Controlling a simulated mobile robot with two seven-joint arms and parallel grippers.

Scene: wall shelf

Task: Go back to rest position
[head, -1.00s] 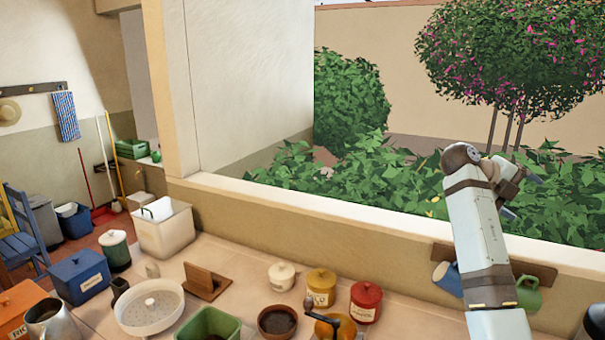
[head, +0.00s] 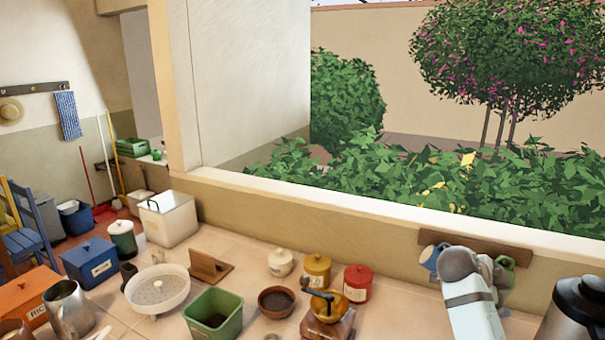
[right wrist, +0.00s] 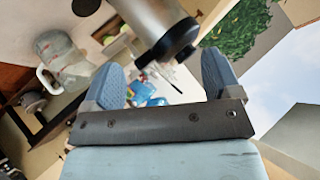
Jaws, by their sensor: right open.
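My right arm comes in at the lower right of the head view, and its gripper (head: 488,268) is low in front of the wooden peg rack (head: 470,242). The fingers are mostly hidden behind my wrist there. In the right wrist view, the gripper (right wrist: 162,62) shows two blue-grey padded fingers spread apart with nothing held between them. A blue mug (head: 430,256) and a green mug (head: 507,266) at the rack are partly hidden by my arm. My left gripper is not in view.
A steel flask with a black lid (head: 580,312) stands close right of my right arm. A coffee grinder (head: 328,318), a red canister (head: 358,284) and a yellow canister (head: 317,271) stand to its left. A metal cylinder (right wrist: 150,25) looms near the fingers in the right wrist view.

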